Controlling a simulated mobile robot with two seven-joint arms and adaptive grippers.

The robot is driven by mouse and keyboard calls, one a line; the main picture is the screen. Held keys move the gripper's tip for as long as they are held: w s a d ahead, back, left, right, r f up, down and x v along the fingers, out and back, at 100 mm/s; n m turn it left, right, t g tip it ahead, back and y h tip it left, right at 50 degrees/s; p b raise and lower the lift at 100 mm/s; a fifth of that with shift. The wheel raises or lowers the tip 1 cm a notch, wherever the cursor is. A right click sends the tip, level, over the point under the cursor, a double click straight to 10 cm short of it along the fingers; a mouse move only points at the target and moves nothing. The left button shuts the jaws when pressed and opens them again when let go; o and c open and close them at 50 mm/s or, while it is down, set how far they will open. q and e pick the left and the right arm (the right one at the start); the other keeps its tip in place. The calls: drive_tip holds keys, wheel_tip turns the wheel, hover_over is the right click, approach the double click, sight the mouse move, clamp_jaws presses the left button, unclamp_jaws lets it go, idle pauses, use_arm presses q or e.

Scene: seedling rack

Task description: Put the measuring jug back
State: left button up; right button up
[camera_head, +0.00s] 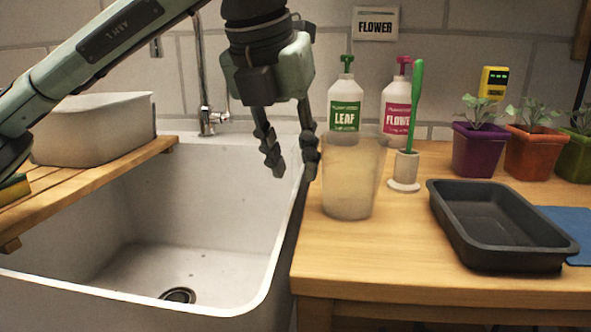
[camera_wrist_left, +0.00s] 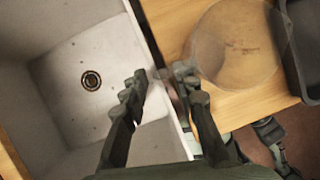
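The measuring jug (camera_head: 350,185) is a cloudy, see-through beaker. It stands upright on the wooden counter, just right of the sink. In the left wrist view the jug (camera_wrist_left: 237,48) is seen from above as a wide pale round. My left gripper (camera_head: 291,168) points down over the sink's right rim, with its fingers apart. Its right finger is close to the jug's left side; I cannot tell if they touch. The left wrist view shows the gripper (camera_wrist_left: 161,80) open, with the jug's body outside the fingers. Dark jointed parts, perhaps of my right arm, show low at right there.
A white sink (camera_head: 190,215) lies to the left, with a grey basin (camera_head: 95,130) on a slatted board. Behind the jug stand the LEAF bottle (camera_head: 345,98), the FLOWER bottle (camera_head: 393,105) and a green brush (camera_head: 416,95) in a holder. A black tray (camera_head: 500,258) is right.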

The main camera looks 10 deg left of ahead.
use_arm(q)
drive_tip(key=v, duration=0.9)
drive_tip(key=shift+r+p, duration=0.25)
drive_tip(key=shift+p, duration=0.05)
use_arm(e)
drive_tip(key=shift+g+h, duration=0.7)
drive_tip(key=shift+g, duration=0.2)
drive_tip(key=f, duration=0.1)
drive_tip(key=d+f, duration=0.2)
drive_tip(key=shift+s+d+f, duration=0.1)
drive_tip(key=shift+s+f, duration=0.15)
drive_tip(key=shift+s, duration=0.05)
use_arm(q)
drive_tip(key=shift+s, duration=0.1)
